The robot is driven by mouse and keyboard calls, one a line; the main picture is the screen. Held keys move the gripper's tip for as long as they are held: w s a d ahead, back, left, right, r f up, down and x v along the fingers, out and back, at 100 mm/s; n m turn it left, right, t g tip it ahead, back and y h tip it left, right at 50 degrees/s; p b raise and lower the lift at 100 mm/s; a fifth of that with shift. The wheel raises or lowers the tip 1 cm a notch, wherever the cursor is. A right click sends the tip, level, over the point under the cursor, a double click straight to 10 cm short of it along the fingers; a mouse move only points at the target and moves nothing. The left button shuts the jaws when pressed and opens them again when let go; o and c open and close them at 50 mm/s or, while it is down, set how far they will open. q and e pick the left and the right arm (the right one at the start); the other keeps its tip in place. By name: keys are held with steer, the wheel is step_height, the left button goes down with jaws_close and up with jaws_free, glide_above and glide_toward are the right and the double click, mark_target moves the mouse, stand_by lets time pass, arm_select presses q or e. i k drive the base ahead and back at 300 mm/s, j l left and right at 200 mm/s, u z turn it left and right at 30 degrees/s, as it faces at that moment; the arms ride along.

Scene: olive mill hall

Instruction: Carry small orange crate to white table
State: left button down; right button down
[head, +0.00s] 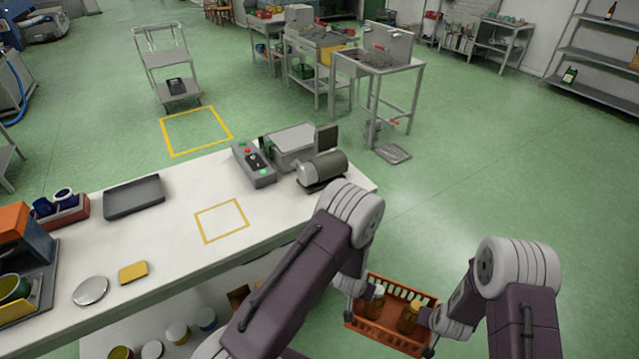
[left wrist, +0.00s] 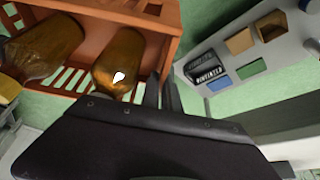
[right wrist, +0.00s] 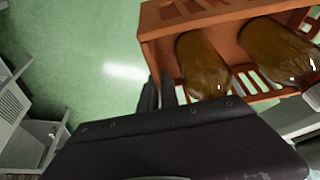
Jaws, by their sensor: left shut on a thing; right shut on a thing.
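The small orange crate (head: 390,316) hangs between my two arms in the head view, low and to the right of the white table (head: 165,228). Two amber bottles or jars (head: 409,318) are in it. In the left wrist view, my left gripper (left wrist: 165,92) is shut on one end wall of the crate (left wrist: 172,18). In the right wrist view, my right gripper (right wrist: 160,90) is shut on the opposite end wall of the crate (right wrist: 150,30). In the head view my arms partly cover the crate's ends.
A yellow square outline (head: 222,221) on the table top is bare. A dark tray (head: 134,196), control box (head: 254,163), label machine (head: 322,168), yellow block (head: 133,272) and round silver lid (head: 90,291) stand around it. Green floor right of the table is open.

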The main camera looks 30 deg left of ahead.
mark_target(213, 230)
steer(key=i+j+u, duration=0.1)
steer(key=u, duration=1.55)
